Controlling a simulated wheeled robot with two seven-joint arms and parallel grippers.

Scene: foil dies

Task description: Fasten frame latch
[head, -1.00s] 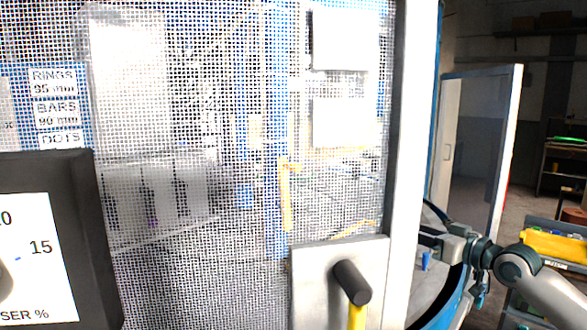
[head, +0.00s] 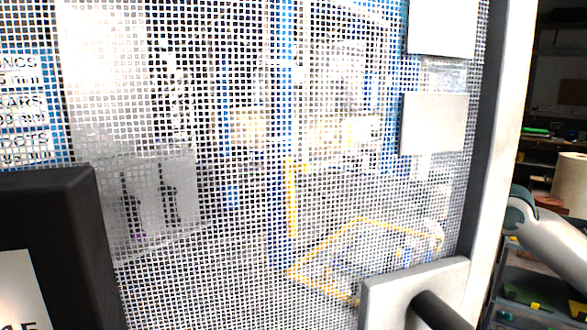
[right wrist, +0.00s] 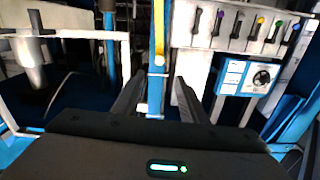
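A yellow upright bar (head: 292,200) shows through the mesh on a blue post (head: 283,110) in the head view; I cannot tell for sure that it is the frame latch. In the right wrist view a yellow bar (right wrist: 158,30) stands at a blue post (right wrist: 155,85), straight ahead between the fingers of my right gripper (right wrist: 157,100). The fingers are apart, with nothing visibly held. Whether the bar is within their reach I cannot tell. In the head view only part of my right arm shows at the right edge; the gripper is hidden. My left gripper is not in view.
A mesh panel (head: 230,215) in a grey frame (head: 497,150) fills the head view, with a plate and dark handle (head: 435,310) low on it. A dark box (head: 50,240) stands at left. In the wrist view, a white rack (right wrist: 245,28) with several coloured-top tools is at right.

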